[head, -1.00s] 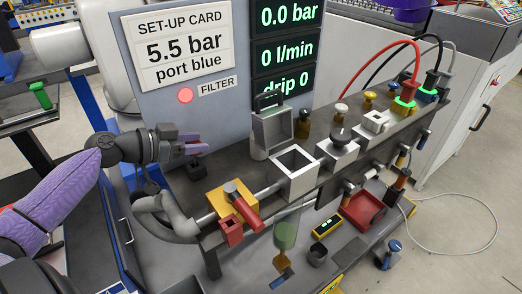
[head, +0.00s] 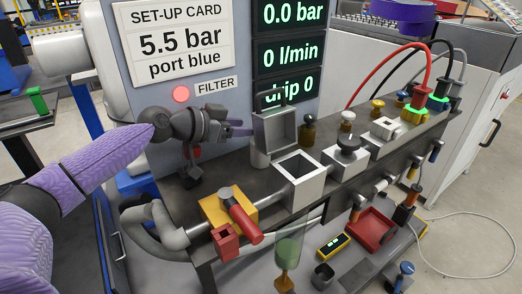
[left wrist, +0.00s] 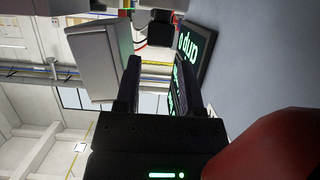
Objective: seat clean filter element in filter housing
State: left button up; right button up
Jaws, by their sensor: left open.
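The filter housing (head: 300,178) is an open, square, pale metal box on the pipe line in the head view. A grey frame-like lid with a handle (head: 275,132) stands raised behind it. My left gripper (head: 240,129) is open and empty, just left of the lid and above the bench, apart from the housing. In the left wrist view its two fingers (left wrist: 159,85) are spread with nothing between them. My right gripper is not in view.
A yellow block with a red handle (head: 240,217) sits on the pipe left of the housing. The panel with a red FILTER lamp (head: 181,94) rises behind my left gripper. A red tray (head: 370,227) and a clear greenish bowl (head: 288,250) are below.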

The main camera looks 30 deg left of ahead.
pick_arm(q)
jog(key=b+x, duration=0.1)
jog(key=x, duration=0.4)
jog(key=shift+d, duration=0.1)
jog(key=shift+c, duration=0.3)
grip_shut()
